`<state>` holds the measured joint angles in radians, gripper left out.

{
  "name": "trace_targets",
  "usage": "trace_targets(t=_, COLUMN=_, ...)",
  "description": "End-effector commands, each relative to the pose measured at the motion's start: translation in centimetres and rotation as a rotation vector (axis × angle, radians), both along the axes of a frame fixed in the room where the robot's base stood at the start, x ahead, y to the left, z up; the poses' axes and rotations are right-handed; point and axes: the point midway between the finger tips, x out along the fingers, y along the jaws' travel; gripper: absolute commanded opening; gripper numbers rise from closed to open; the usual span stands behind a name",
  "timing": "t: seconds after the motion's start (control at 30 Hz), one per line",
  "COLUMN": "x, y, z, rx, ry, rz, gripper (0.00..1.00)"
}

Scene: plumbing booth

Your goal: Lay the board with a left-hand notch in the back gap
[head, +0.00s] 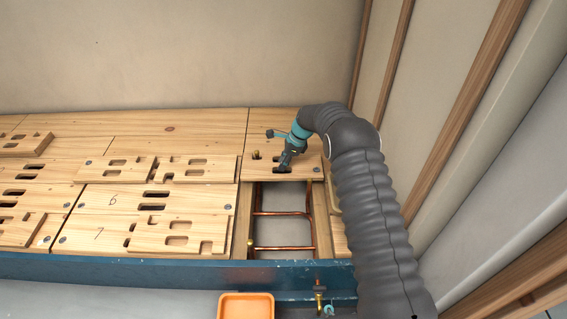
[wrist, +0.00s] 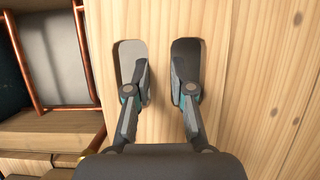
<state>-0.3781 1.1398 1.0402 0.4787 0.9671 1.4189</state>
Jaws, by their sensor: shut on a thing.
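My gripper (head: 283,165) is at the back end of the open bay, at the right of the deck. In the wrist view my gripper (wrist: 163,85) has one finger in each of two rounded slots and is shut on the wood bar between them. The pale wood board (head: 306,172) it grips lies across the back of the bay; it also shows in the wrist view (wrist: 165,125).
In front of the board is an open gap with copper pipes (head: 283,213). Several slotted boards, such as one with notches (head: 180,235), lie on the deck to the left. An orange tray (head: 246,306) stands below the blue front rail (head: 180,270). A wall rises at right.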

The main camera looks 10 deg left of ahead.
Motion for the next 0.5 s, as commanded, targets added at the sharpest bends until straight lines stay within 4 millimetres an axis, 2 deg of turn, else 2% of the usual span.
trace_targets(t=0.5, x=0.05, y=-0.01, z=-0.41, rx=0.000, ry=-0.001, rz=0.000, gripper=0.00)
